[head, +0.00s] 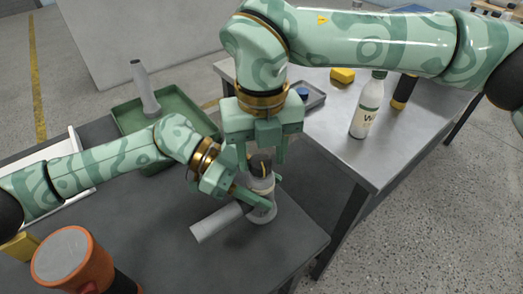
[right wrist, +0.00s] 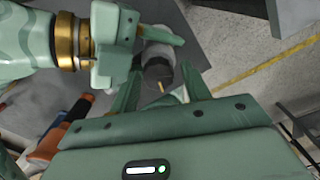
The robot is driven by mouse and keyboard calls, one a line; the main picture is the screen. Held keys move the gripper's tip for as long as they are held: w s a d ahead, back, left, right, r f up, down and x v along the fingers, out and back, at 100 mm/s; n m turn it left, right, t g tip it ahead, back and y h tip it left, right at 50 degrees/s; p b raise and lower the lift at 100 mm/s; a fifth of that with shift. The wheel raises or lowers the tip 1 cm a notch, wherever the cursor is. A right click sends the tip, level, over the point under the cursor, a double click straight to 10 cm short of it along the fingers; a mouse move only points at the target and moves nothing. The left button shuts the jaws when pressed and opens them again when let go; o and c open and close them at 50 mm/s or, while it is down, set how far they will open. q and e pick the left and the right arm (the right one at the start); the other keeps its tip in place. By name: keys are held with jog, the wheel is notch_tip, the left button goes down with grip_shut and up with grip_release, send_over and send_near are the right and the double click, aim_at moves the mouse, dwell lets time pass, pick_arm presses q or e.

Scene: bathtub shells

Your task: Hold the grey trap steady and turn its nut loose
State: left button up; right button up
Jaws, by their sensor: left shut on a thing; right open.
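The grey trap (head: 263,206) stands on the dark table, with a light grey pipe (head: 215,222) reaching out to its left. Its dark nut (head: 260,165) is at the top and bears a yellow mark; the nut also shows in the right wrist view (right wrist: 159,74). My left gripper (head: 264,194) is shut on the trap's body below the nut. My right gripper (head: 261,160) points down from above, open, with one finger on either side of the nut. Gaps seem to show beside the nut; contact is not clear.
A green tray (head: 190,117) with a grey pipe piece (head: 145,88) lies behind my left arm. A second table (head: 340,158) on the right holds a white bottle (head: 368,105) and a yellow block (head: 342,76).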

aim_at(264, 156)
jog(key=shift+s+a, duration=0.15)
jog(key=shift+s, duration=0.05)
jog(key=n, duration=0.9)
jog(key=shift+w+n, duration=0.1)
jog(key=shift+n, duration=0.3)
jog(key=n, duration=0.8)
notch_tip(264, 156, up, 12)
jog(key=w+n+y, duration=0.1)
jog(key=n, duration=0.5)
jog(key=shift+d+r+g, duration=0.25)
jog(key=shift+d+g, duration=0.1)
jog(key=shift+g, duration=0.05)
